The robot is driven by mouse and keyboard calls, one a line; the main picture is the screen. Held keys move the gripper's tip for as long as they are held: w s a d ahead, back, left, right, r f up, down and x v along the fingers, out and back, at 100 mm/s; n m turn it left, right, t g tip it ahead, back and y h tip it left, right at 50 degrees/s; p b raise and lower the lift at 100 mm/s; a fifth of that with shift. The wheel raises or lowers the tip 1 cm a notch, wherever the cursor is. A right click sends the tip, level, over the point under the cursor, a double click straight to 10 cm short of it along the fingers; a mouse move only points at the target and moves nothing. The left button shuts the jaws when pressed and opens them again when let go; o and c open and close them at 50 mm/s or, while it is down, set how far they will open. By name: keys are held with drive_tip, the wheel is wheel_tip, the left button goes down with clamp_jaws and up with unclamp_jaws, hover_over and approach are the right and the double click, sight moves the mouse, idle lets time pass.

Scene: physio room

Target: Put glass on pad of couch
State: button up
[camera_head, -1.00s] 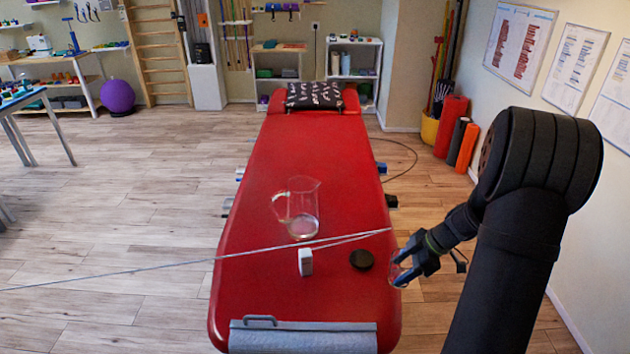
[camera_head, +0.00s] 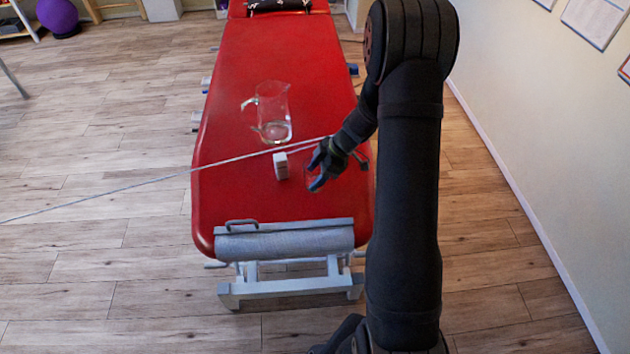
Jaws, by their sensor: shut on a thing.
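The couch's red pad (camera_head: 262,80) runs away from me through the middle of the view.
A clear jug (camera_head: 273,112) with a handle stands on the pad, left of and beyond my gripper. The pad's near left is clear.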

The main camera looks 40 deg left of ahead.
drive_tip(key=shift+f, duration=2)
drive_tip(key=o, duration=1.2)
drive_tip(key=shift+f, duration=0.1)
drive_tip(key=shift+c, duration=0.2)
drive_tip(key=v, duration=1.2)
